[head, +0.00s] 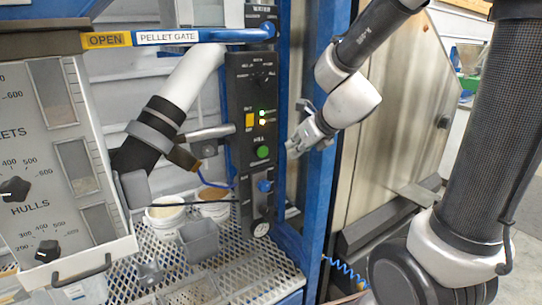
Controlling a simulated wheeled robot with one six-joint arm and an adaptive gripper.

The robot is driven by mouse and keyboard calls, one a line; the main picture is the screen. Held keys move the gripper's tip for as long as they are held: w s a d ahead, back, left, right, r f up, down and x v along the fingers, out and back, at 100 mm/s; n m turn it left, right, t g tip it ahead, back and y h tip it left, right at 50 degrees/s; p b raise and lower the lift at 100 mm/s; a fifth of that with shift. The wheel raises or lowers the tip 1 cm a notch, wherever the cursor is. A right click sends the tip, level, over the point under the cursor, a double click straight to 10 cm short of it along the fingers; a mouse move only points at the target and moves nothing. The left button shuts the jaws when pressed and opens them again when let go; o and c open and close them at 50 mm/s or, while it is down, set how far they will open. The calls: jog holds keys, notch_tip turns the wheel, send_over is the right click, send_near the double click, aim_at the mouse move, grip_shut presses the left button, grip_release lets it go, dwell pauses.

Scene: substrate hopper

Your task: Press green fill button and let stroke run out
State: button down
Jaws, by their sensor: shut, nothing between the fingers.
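The green fill button (263,152) sits on the dark upright control panel (240,130) in the middle of the head view, under a "FILL" label. It is uncovered. My gripper (292,152) is shut and empty, just right of the panel at about the button's height. A gap shows between the fingertips and the button in the picture; the distance in depth is hard to tell.
A yellow switch (249,120) and two small lit lamps sit above the button; a blue knob (264,186) sits below. A blue post (318,150) stands behind my gripper. Left are the hulls hopper box (75,200), a grey cup (199,240) and white tubs on a mesh shelf (240,275).

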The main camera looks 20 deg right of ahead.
aim_at(262, 151)
dwell(0.4)
jog(key=w+r+x, duration=0.1)
jog(key=r+x, duration=0.1)
jog(key=x, duration=1)
jog(key=shift+w+a+f, duration=0.2)
jog(key=shift+w+a, duration=0.3)
jog(key=shift+w, duration=0.1)
